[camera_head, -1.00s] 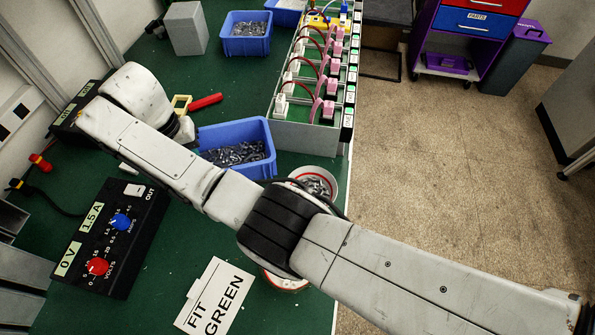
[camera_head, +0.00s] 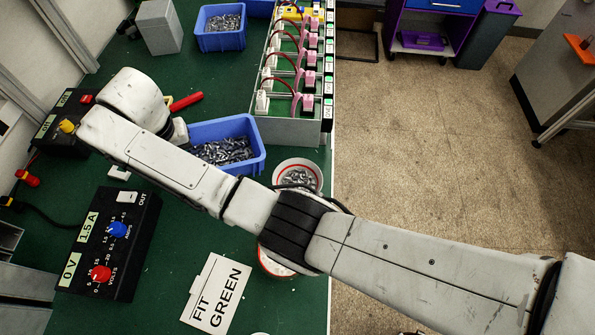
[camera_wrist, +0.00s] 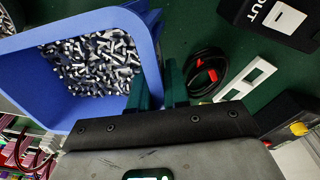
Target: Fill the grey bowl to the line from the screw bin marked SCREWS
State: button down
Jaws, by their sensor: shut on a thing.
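A blue bin (camera_head: 254,160) of loose screws stands on the green bench left of a bowl; no SCREWS label shows. The bin also fills the upper left of the wrist view (camera_wrist: 151,38). My gripper (camera_wrist: 160,88) has one dark green finger inside the bin and one outside, shut on its wall. In the head view my forearm hides the fingers. The pale grey bowl (camera_head: 318,171) has a red line inside its rim and screws lying lower in it. A second pale, red-lined bowl (camera_head: 270,265) is mostly hidden under my arm.
A rack with pink clips (camera_head: 290,130) stands behind the bowl. Another blue bin (camera_head: 221,41) stands farther back. A black power unit (camera_head: 108,250) and a FIT GREEN card (camera_head: 217,293) lie at the front. A black cable coil (camera_wrist: 203,75) lies beside the held bin.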

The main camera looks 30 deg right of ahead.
jog(key=shift+s+d+r+t+y+p, duration=0.55)
jog(key=shift+s+d+r+t+y, duration=0.15)
jog(key=shift+d+r, duration=0.05)
jog(key=shift+s+d+r, duration=0.15)
jog(key=shift+r, duration=0.15)
jog(key=shift+s+d+r+t+y+p, duration=0.15)
jog(key=shift+s+d+r+y, duration=0.1)
jog(key=shift+r, duration=0.3)
jog(key=shift+s+d+r+t+y+p, duration=0.1)
jog(key=shift+d+r+t+y+p, duration=0.1)
jog(key=shift+r, duration=0.35)
jog(key=shift+s+d+r+t+y+p, duration=0.15)
jog(key=shift+s+r+y, duration=0.1)
jog(key=shift+r, duration=0.3)
jog(key=shift+r, duration=0.1)
jog(key=shift+s+d+r, duration=0.1)
jog(key=shift+d+r, duration=0.05)
jog(key=shift+s+d+r+t+y, duration=0.35)
jog(key=shift+s+d+r, duration=0.1)
jog(key=shift+r, duration=0.15)
jog(key=shift+s+d+r+t+y, duration=0.35)
jog(key=shift+s+d+r, duration=0.1)
jog(key=shift+r, duration=0.15)
jog(key=shift+s+d+r+t+y, duration=0.4)
jog(key=shift+s+d+t+y, duration=0.2)
jog(key=shift+s+d, duration=0.1)
dwell(1.2)
